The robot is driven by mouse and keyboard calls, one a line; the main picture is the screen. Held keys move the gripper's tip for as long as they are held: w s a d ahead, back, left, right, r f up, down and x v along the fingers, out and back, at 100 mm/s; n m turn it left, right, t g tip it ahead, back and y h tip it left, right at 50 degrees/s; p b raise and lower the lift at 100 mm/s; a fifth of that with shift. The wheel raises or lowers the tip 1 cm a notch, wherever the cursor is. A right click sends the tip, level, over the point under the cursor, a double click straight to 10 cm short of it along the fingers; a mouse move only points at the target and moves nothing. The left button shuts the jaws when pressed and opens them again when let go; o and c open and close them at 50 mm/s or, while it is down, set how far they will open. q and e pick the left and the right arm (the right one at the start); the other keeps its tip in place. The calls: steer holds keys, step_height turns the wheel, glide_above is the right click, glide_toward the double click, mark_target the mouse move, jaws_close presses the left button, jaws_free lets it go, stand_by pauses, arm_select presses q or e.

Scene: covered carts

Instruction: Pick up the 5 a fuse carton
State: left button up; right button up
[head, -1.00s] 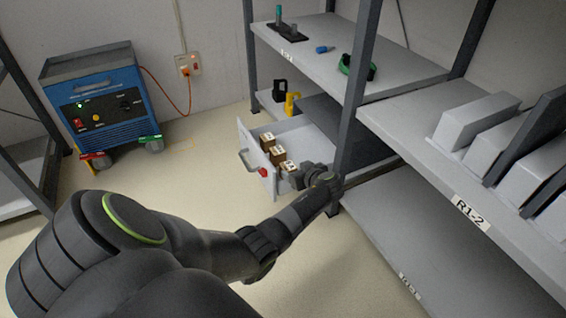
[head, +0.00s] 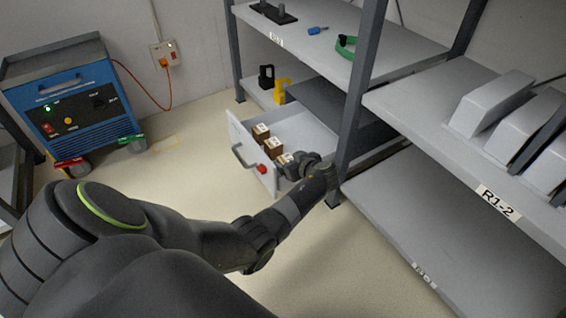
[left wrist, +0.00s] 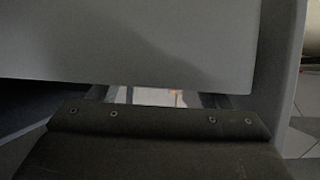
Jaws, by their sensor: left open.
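Three small brown cartons with white labels stand in a row in an open drawer (head: 267,178): a far one (head: 261,132), a middle one (head: 273,150) and a near one (head: 284,160). The labels are too small to read, so I cannot tell which is the 5 A fuse carton. My left gripper (head: 292,168) is at the drawer's near right end, close beside the near carton and partly hiding it. In the left wrist view the open fingers (left wrist: 155,97) show apart below a large grey surface. No carton is clearly seen between them. My right gripper is not in view.
The drawer has a grey handle (head: 243,156) and a red knob (head: 262,169). A dark shelf post (head: 356,110) rises close to my left wrist. A shelf (head: 310,48) overhangs behind the drawer. A blue machine (head: 75,98) stands at left; the floor between is clear.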

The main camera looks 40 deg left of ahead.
arm_select(q)
steer(key=shift+d, duration=0.1)
steer(key=c, duration=1.1)
steer(key=shift+r, duration=0.25)
